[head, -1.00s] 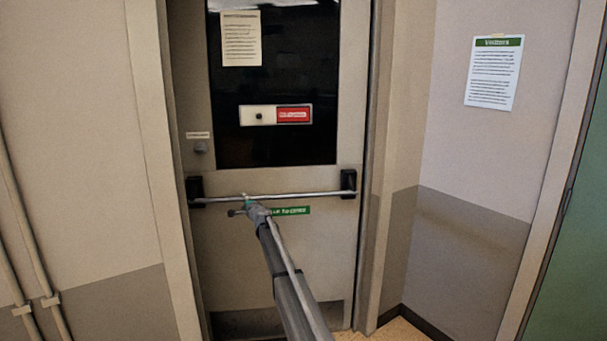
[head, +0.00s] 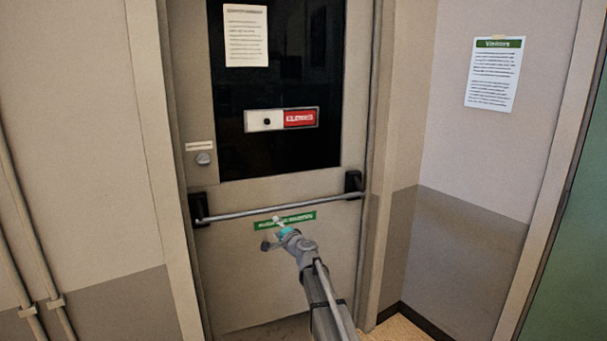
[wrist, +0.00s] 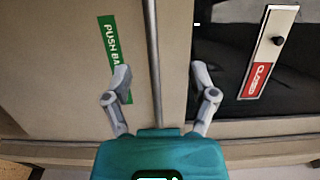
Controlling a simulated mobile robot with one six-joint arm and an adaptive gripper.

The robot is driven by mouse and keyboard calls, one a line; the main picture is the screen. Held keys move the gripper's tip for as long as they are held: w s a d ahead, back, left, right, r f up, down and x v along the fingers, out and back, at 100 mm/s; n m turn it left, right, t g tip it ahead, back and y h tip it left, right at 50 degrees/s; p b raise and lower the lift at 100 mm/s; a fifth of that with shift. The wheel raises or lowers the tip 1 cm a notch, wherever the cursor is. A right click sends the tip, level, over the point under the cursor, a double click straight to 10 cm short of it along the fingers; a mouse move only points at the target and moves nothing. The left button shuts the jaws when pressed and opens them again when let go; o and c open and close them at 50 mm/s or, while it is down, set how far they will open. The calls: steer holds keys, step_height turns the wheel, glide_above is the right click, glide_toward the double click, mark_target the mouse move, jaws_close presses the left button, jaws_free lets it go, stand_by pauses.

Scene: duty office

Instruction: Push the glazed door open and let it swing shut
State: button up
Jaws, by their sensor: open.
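The glazed door (head: 235,285) stands shut or nearly shut in its frame, its face about in line with the wall. A push bar (head: 240,213) crosses it below the dark glass (head: 275,85). My gripper (head: 272,235) is in front of the door, just below the bar and over the green sign (head: 300,217). In the wrist view my gripper (wrist: 160,78) is open, its fingers spread and empty. The bar (wrist: 152,45) runs past between them in the picture. Contact with the bar cannot be told.
A red-and-white closed sign (head: 298,119) and a paper notice (head: 246,35) are on the glass. A visitors notice (head: 494,72) hangs on the right wall. Pipes (head: 28,250) run down the left wall.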

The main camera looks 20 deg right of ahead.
steer(key=r+p+v, duration=0.1)
steer(key=v, duration=1.2)
steer(key=shift+s+a+r, duration=0.15)
steer(key=shift+r, duration=0.05)
steer(key=s+a+f+n+g+y+p, duration=0.2)
steer(key=s+a+f+n+g+p, duration=0.35)
steer(key=s+a+n+g, duration=0.65)
steer(key=s+d+f+n+g+h+p, duration=0.1)
steer(key=s+d+g+h+p, duration=0.1)
steer(key=s, duration=0.6)
steer(key=s+d+f+n+g+h+p, duration=0.1)
steer(key=s+d+g+h+p, duration=0.2)
steer(key=s+d+h, duration=0.2)
steer(key=s, duration=0.3)
steer(key=shift+d+h, duration=0.2)
steer(key=shift+h, duration=0.1)
